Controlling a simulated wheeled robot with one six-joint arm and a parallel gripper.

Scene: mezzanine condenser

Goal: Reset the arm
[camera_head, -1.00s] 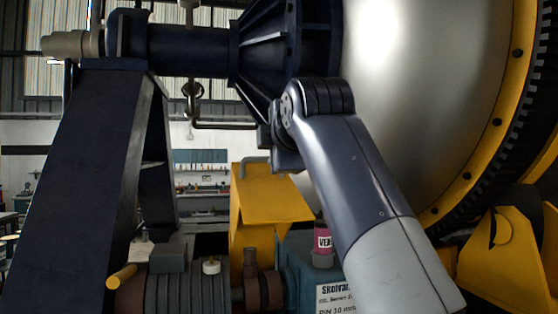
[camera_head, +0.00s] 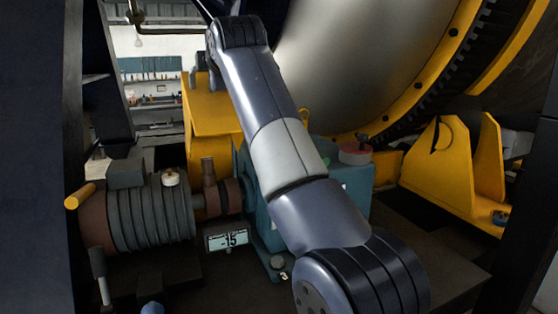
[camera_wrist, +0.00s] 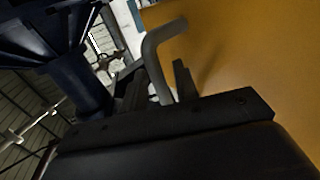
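My arm runs from the lower right of the head view up to the upper left. Its far end is beside the yellow guard (camera_head: 205,110), and the fingertips cannot be made out there. In the wrist view, the dark body of my gripper (camera_wrist: 183,80) fills the bottom, with a short dark prong rising from it. A grey bent pipe (camera_wrist: 155,62) stands right by that prong; I cannot tell whether they touch. The yellow face of the guard also fills the right of the wrist view (camera_wrist: 245,50). No held object can be made out.
A large silver drum (camera_head: 340,65) and yellow bracket (camera_head: 445,165) stand right. A dark upright (camera_head: 30,160) bounds the left.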

